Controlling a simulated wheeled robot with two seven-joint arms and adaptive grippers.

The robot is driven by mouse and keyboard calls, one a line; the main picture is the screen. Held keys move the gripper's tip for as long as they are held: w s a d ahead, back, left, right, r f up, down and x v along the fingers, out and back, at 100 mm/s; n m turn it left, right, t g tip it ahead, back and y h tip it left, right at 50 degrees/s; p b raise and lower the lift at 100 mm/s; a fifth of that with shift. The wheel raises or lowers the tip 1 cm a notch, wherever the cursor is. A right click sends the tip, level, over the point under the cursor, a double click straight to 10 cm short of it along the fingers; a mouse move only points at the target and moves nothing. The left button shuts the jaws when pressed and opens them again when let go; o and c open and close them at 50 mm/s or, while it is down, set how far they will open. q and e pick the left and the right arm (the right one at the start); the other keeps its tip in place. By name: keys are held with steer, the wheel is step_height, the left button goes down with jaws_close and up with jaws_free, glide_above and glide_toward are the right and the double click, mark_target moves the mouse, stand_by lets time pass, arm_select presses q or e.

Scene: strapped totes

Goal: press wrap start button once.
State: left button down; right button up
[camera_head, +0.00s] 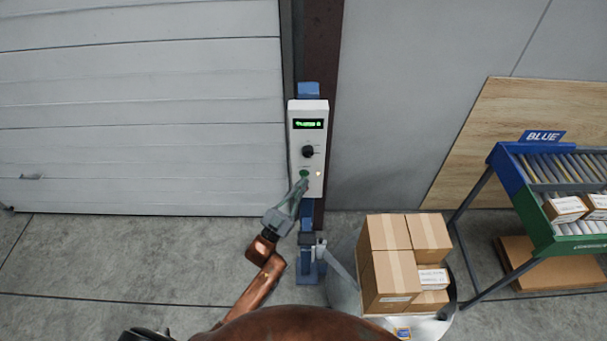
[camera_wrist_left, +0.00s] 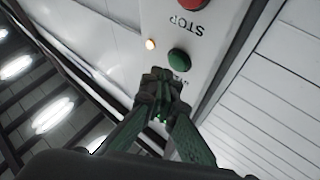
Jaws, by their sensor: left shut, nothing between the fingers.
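A white control box (camera_head: 309,130) is mounted on a blue post, with a lit green display and a black knob. Its green start button (camera_head: 304,173) is low on the front. In the left wrist view the green button (camera_wrist_left: 179,60) shows clear, with partly hidden lettering beside it. My left gripper (camera_head: 302,183) is shut and empty, its fingertips just below the green button in the head view. In the left wrist view the left fingertips (camera_wrist_left: 160,82) are close to the button; I cannot tell whether they touch the box. My right gripper is not in view.
A red STOP button (camera_wrist_left: 195,4) and a small lit lamp (camera_wrist_left: 150,44) are on the same panel. Stacked cartons (camera_head: 388,260) stand right of the post. A roller rack (camera_head: 540,215) labelled BLUE stands further right. Floor at left is clear.

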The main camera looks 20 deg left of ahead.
arm_select(q)
steer(key=shift+s+d, duration=0.1)
steer(key=s+p, duration=0.1)
steer(key=s, duration=0.1)
steer(key=s+d+p, duration=0.1)
steer(key=s, duration=0.1)
steer(key=shift+s+d, duration=0.15)
steer(key=shift+s, duration=0.2)
stand_by(0.7)
